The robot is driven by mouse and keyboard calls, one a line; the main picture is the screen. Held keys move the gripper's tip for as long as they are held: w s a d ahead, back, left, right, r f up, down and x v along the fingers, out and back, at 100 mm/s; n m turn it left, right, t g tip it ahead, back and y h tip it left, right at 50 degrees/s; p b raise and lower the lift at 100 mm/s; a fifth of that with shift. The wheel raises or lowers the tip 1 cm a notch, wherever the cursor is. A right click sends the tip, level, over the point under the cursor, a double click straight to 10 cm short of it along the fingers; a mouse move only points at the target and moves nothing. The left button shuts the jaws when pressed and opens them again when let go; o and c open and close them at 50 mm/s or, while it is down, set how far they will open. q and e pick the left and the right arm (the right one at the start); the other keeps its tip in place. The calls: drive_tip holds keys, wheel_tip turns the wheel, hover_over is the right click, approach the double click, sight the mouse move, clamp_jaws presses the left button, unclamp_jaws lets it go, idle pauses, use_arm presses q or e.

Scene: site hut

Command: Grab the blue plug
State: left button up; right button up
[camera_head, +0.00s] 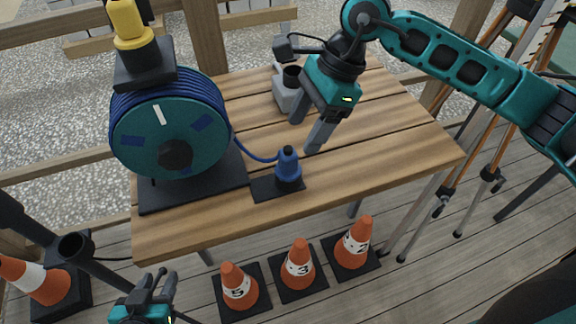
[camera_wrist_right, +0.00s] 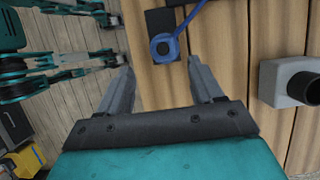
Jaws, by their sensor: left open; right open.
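The blue plug (camera_head: 288,165) stands upright on a small dark base plate (camera_head: 264,187) near the table's front edge. A blue cable runs from it to the reel at its left. In the right wrist view the plug (camera_wrist_right: 164,47) shows from above, beyond and between the open fingers. My right gripper (camera_head: 306,137) is open and empty, above the table just to the right of and behind the plug, apart from it. It also shows in the right wrist view (camera_wrist_right: 163,88). My left gripper (camera_head: 152,284) is open and empty, low in front of the table at the bottom left.
A cable reel (camera_head: 130,135) stands on the left of the wooden table (camera_head: 400,150). A grey block with a round black opening (camera_head: 286,92) sits behind my right gripper. Several orange cones (camera_head: 300,264) stand on the floor. Tripod legs rise at the right. The table's right half is clear.

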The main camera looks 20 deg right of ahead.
sight(290, 151)
drive_tip(key=x, duration=0.8)
drive_tip(key=shift+w+a+f, duration=0.1)
drive_tip(key=shift+w+a, duration=0.05)
drive_tip(key=shift+w, duration=0.1)
drive_tip(key=c, duration=1.2)
